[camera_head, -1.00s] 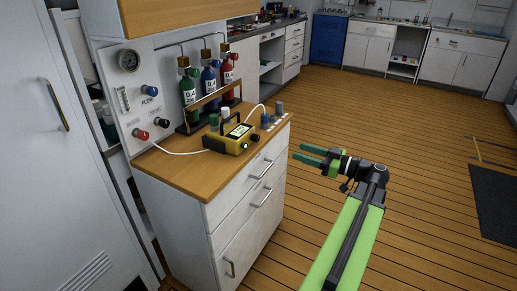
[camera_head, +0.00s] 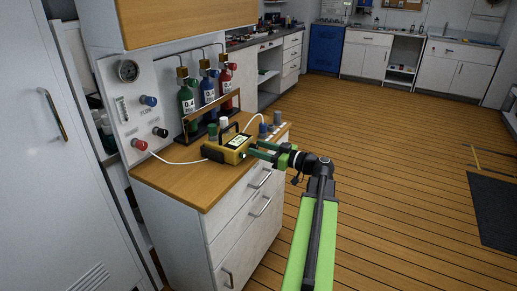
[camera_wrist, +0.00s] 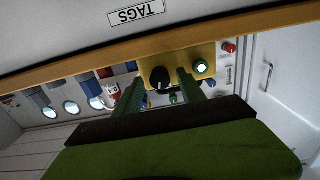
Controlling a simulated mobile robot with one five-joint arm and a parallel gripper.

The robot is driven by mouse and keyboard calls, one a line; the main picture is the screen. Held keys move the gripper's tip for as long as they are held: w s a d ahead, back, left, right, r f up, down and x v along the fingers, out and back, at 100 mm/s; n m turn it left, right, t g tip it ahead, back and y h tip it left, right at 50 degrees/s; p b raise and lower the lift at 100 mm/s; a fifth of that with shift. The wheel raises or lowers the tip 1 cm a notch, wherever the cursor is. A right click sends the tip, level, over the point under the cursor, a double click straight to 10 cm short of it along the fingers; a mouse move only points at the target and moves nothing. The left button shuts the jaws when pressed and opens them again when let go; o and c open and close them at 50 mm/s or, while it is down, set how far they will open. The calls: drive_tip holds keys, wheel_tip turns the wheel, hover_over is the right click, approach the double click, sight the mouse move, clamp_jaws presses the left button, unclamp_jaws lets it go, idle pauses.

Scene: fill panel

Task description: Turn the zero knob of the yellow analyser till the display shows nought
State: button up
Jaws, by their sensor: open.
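The yellow analyser (camera_head: 230,155) sits on the wooden cabinet top, with a black carry handle and a lit display (camera_head: 239,142). The display's reading is too small to make out. My gripper (camera_head: 251,149) is open, with its green fingers at the analyser's right end. The wrist view is upside down and shows a black knob (camera_wrist: 160,75) with a pale pointer mark on the yellow face. The finger tips lie on either side of this knob; I cannot tell whether they touch it.
Green, blue and red gas bottles (camera_head: 208,92) stand in a rack behind the analyser. A white hose (camera_head: 177,161) runs to the wall panel (camera_head: 122,105). Small blue and grey fittings (camera_head: 264,129) stand close to the right. The drawer cabinet front (camera_head: 240,220) is below; open floor lies right.

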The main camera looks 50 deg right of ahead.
drive_tip(key=shift+w+a, duration=0.1)
drive_tip(key=shift+w, duration=0.15)
